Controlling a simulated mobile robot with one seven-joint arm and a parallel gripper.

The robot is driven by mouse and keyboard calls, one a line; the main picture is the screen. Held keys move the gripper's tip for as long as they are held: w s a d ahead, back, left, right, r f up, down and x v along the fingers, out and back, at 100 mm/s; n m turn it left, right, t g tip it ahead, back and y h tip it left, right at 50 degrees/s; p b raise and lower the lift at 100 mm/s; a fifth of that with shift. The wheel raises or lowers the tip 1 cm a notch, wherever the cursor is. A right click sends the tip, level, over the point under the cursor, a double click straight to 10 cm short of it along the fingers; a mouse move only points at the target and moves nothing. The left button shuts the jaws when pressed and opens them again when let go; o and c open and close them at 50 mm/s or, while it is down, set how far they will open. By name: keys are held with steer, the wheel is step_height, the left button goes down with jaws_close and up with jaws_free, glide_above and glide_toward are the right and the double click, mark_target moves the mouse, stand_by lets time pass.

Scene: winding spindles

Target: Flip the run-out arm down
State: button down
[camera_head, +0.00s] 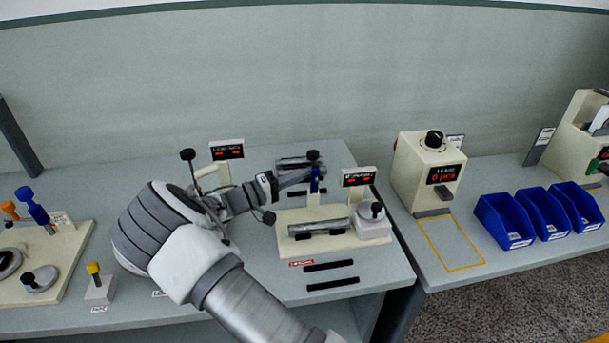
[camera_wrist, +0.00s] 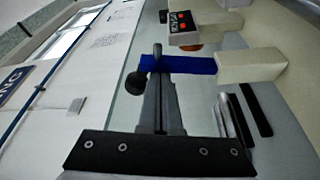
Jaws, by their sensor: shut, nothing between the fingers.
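The blue run-out arm (camera_head: 315,178) stands upright on the cream spindle station (camera_head: 297,243), with a black ball at its top. In the wrist view the blue run-out arm (camera_wrist: 190,65) lies across the picture, with its black ball at the left. My gripper (camera_head: 303,178) is shut and empty, reaching in from the left at the blue arm's upper part. In the wrist view my gripper's fingers (camera_wrist: 157,75) overlap the blue arm near its ball end. I cannot tell whether they touch.
A red-digit display (camera_head: 358,177) and a grey block with a black knob (camera_head: 374,211) are at the station's right. A grey spindle (camera_head: 320,226) lies across its middle. A second display (camera_head: 227,150) stands behind. Blue bins (camera_head: 503,221) are on the right table.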

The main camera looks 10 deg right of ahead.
mark_target(313, 183)
steer(key=shift+s+f+b, duration=0.15)
steer(key=shift+b, duration=0.15)
steer(key=shift+s+f+m+g+h+b, duration=0.35)
steer(key=shift+s+m+b, duration=0.5)
steer(key=shift+m+b, duration=0.7)
steer(key=shift+s+f+m+g+h+b, duration=0.2)
steer(key=shift+s+f+m+h+b, duration=0.3)
steer(key=shift+s+m+b, duration=0.95)
steer(key=shift+s+f+m+g+h+b, duration=0.3)
steer(key=shift+f+m+b, duration=0.5)
steer(key=shift+b, duration=1.35)
steer(key=shift+r, duration=0.2)
steer(key=s+d+r+p, duration=0.2)
steer(key=s+d+r, duration=0.3)
steer(key=d+r, duration=0.5)
steer(key=shift+s+d+r+p, duration=0.15)
steer(key=shift+s+r+p, duration=0.25)
steer(key=shift+r, duration=0.1)
